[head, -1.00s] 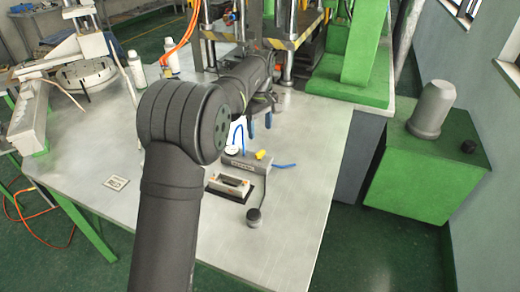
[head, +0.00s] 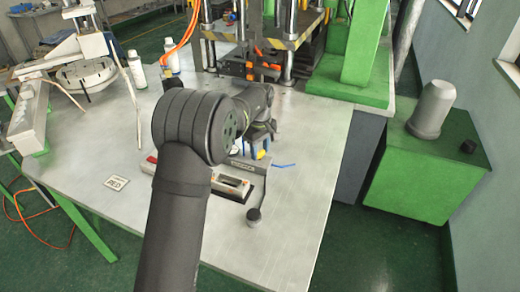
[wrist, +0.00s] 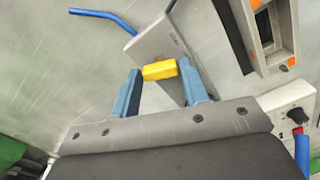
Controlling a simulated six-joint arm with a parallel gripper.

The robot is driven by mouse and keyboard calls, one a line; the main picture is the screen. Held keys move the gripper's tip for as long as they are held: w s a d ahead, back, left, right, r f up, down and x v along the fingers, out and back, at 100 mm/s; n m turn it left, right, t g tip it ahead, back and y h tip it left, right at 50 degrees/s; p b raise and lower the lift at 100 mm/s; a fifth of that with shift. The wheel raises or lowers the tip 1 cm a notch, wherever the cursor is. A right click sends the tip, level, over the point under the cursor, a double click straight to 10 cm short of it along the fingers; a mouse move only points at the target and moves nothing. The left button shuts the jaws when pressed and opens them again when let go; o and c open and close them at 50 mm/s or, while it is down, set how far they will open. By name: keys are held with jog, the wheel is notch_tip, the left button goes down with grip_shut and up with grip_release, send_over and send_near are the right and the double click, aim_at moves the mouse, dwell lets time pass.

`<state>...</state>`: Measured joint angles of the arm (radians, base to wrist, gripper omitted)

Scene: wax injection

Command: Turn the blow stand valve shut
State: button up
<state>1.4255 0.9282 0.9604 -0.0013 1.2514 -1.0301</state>
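The blow stand (head: 243,164) is a low grey block on the table, with blue tubes. Its yellow valve handle (head: 261,154) shows just below my gripper (head: 259,138) in the head view. In the wrist view the yellow handle (wrist: 159,70) lies crosswise between the two blue fingertips of my gripper (wrist: 160,75). The fingers are apart, one at each end of the handle. I cannot tell whether either finger touches it. The grey stand body (wrist: 158,40) shows behind the handle, and my gripper's base hides its lower part.
A boxy device (head: 231,186) with a window sits in front of the stand, also at upper right in the wrist view (wrist: 268,30). A black knob-like piece (head: 253,215) stands near it. A printed card (head: 117,183) lies left. The front right of the table (head: 300,210) is clear.

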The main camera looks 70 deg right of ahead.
aim_at(260, 152)
jog(key=c, duration=0.5)
jog(key=shift+m, duration=0.7)
jog(key=o, duration=1)
jog(key=shift+c, duration=0.2)
notch_tip(260, 152, up, 18)
jog(key=shift+f, duration=0.25)
